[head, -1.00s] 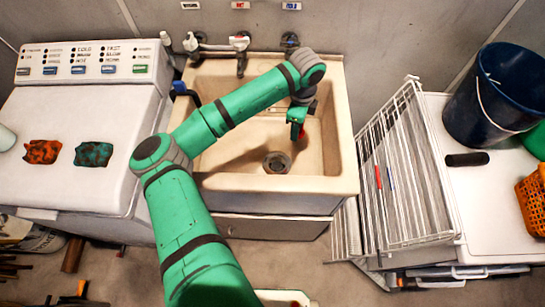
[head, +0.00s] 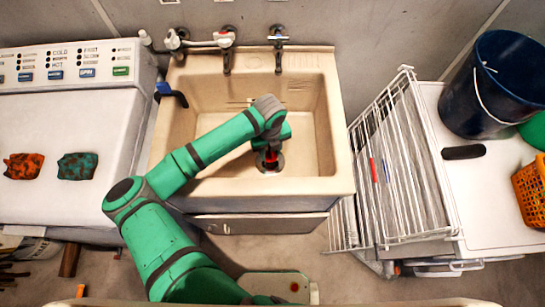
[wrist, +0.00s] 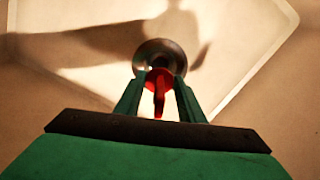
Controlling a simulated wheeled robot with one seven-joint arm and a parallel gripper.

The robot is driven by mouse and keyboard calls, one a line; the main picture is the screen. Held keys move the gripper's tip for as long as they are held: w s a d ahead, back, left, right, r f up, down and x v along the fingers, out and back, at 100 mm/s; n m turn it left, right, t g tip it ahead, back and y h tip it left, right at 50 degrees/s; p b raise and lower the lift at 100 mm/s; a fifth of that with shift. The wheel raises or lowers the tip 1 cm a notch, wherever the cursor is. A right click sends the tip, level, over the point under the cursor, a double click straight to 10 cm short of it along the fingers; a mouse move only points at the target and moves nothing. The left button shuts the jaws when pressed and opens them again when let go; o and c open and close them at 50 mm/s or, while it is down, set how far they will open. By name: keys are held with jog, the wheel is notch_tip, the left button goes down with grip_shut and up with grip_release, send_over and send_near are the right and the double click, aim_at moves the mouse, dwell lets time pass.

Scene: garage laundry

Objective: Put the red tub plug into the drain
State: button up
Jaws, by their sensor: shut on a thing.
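My gripper (wrist: 158,102) is shut on the red tub plug (wrist: 159,80), holding it by its upright stem between the two green fingers. In the wrist view the plug overlaps the near part of the metal drain (wrist: 160,52). In the head view the red plug (head: 270,156) shows at the drain (head: 270,166) in the sink basin (head: 215,168). I cannot tell whether the plug is seated in the drain or just above it. My forearm and wrist cover part of the basin.
Basin walls surround my gripper, with taps (head: 226,42) at the back. A blue clip-like handle (head: 168,92) sits on the left rim. A washing machine (head: 60,125) stands left. A white wire rack (head: 400,165) and a dark bucket (head: 492,88) are at right.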

aim_at(270, 157)
jog(key=shift+s+a+f, duration=0.1)
jog(key=shift+a+f, duration=0.2)
jog(key=shift+f, duration=0.6)
jog(key=f, duration=0.3)
jog(key=shift+d, duration=0.25)
jog(key=shift+f, duration=0.2)
jog(key=shift+w, duration=0.2)
